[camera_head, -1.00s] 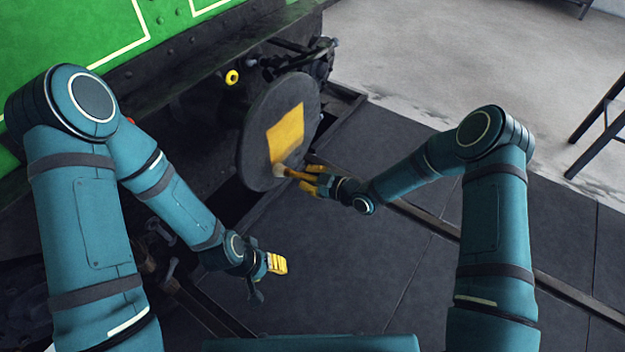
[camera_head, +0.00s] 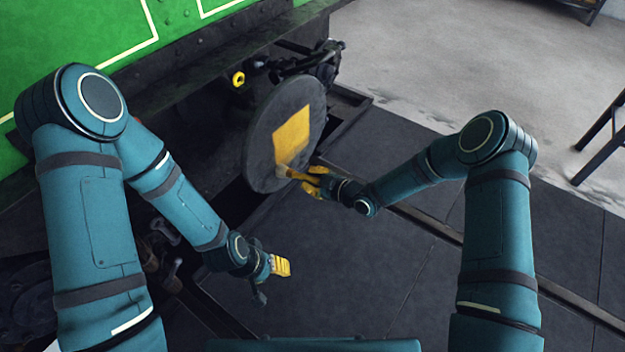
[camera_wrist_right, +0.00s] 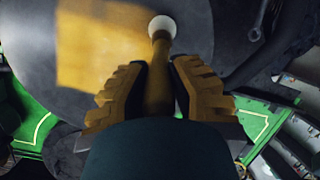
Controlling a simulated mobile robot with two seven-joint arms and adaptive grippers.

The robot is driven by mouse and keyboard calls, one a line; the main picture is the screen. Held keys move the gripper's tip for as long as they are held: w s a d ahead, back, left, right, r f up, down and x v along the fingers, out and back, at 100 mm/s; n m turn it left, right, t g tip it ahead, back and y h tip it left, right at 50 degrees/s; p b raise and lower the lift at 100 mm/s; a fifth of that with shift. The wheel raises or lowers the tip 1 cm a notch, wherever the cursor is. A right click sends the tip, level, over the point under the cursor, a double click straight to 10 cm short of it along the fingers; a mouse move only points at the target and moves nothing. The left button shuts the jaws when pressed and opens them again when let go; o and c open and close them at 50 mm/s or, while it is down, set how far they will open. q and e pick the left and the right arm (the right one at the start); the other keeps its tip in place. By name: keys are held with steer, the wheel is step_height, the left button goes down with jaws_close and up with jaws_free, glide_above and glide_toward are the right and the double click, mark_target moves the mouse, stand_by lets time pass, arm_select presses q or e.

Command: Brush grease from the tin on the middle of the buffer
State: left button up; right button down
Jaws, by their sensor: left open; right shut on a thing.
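The buffer (camera_head: 262,125) is a round dark grey disc at the front of the green vehicle, with a yellow grease patch (camera_head: 292,133) on its middle. My right gripper (camera_head: 313,183) is shut on the brush (camera_head: 297,175), a wooden handle with a pale round head. The head is at the lower edge of the patch; I cannot tell whether it touches. My left gripper (camera_head: 280,267) is open and empty, low in front of the buffer. I see no tin.
A dark rail (camera_head: 420,225) runs along the grey floor slabs. A dark stand (camera_head: 602,135) is at the far right.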

steer(key=shift+w+a, duration=0.2)
steer(key=shift+a, duration=0.05)
steer(key=shift+w+d, duration=4.95)
steer(key=shift+w, duration=1.85)
steer(key=shift+s+a+p, duration=0.35)
steer(key=shift+s+a, duration=1.3)
steer(key=shift+s, duration=0.65)
steer(key=shift+s+a+p, duration=0.35)
steer(key=shift+s+a, duration=1.35)
steer(key=shift+s, duration=0.55)
steer(key=shift+s+a+p, duration=0.35)
steer(key=shift+s+a, duration=1.3)
steer(key=shift+s, duration=0.65)
